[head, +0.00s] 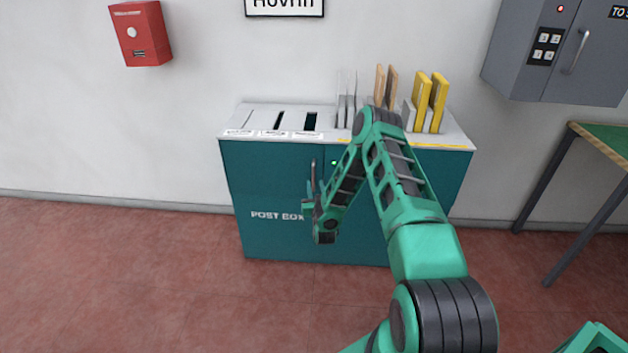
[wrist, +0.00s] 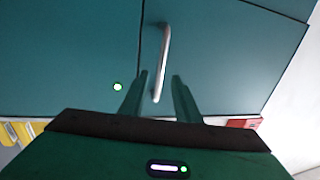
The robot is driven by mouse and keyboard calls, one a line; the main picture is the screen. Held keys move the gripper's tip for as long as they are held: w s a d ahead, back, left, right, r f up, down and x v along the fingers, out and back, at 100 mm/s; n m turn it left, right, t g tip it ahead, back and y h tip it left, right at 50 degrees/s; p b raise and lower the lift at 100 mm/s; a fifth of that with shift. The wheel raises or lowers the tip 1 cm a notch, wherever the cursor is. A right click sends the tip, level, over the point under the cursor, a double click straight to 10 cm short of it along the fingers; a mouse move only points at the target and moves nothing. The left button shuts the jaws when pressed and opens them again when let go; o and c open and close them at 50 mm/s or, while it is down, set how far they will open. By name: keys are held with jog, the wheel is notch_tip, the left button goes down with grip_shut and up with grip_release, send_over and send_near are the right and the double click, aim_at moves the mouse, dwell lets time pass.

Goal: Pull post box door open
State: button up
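The teal post box (head: 340,225) stands against the wall, with "POST BOX" lettering on its door (head: 265,190). The door looks closed. A vertical metal handle (head: 313,175) sits near the door's right edge; it also shows in the wrist view (wrist: 162,62). My gripper (head: 309,199) is at the lower part of the handle. In the wrist view my gripper (wrist: 159,82) is open, with one finger on each side of the handle's end. Neither finger clearly touches it. The arm hides part of the cabinet's right half.
The white counter top (head: 245,120) has slots, and dividers with envelopes (head: 430,95) at its right. A red box (head: 141,33) and a grey cabinet (head: 560,50) hang on the wall. A green-topped table (head: 605,138) stands right. The floor (head: 130,270) at left is clear.

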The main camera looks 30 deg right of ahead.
aim_at(314, 179)
jog(key=shift+x, duration=3)
